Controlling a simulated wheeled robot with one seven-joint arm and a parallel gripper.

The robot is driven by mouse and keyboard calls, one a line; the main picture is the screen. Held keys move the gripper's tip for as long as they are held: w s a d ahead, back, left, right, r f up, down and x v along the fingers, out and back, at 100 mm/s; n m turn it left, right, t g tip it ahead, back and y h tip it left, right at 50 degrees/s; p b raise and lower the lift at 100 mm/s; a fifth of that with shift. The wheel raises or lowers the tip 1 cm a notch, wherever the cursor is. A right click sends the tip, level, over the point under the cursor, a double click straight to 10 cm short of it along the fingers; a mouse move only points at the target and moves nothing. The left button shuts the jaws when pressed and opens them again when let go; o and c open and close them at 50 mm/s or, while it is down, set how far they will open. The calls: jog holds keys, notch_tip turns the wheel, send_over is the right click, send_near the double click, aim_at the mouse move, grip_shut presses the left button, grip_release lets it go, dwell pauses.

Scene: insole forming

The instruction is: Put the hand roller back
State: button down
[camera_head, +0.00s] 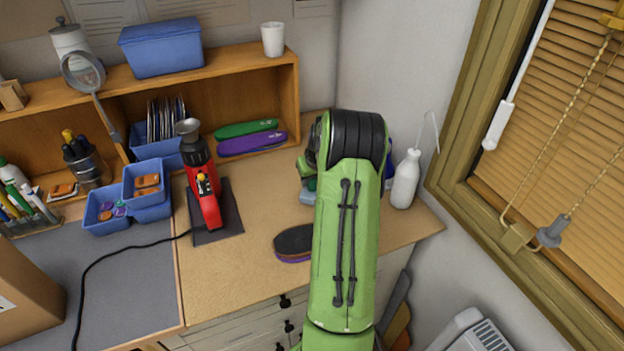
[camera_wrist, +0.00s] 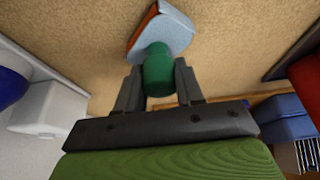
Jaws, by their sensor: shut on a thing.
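My gripper is shut on a green rounded piece (camera_wrist: 158,70), which looks like the handle of the hand roller, between its two dark fingers (camera_wrist: 158,92) in the wrist view. A light blue piece with an orange-brown edge (camera_wrist: 168,34) lies just beyond the green part. I cannot tell whether it is part of the roller or a holder under it. Only a bit of the light blue piece (camera_head: 307,196) shows left of the arm, low over the bench top (camera_head: 262,225).
A white bottle (camera_head: 404,180) stands right of my arm. A dark-topped insole (camera_head: 293,242) lies left of it. A red heat tool (camera_head: 204,180) stands on a dark mat. A wooden shelf (camera_head: 225,72) with green and purple insoles is behind.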

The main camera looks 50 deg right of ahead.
jog(key=c, duration=1)
grip_release()
jog(key=shift+s+a+f, duration=0.2)
jog(key=shift+s+f, duration=0.05)
jog(key=shift+f, duration=0.35)
jog(key=shift+o, duration=1.3)
jog(key=shift+w+d, duration=0.1)
jog(key=shift+w, duration=0.05)
jog(key=shift+r, duration=0.1)
jog(key=shift+d+r, duration=0.1)
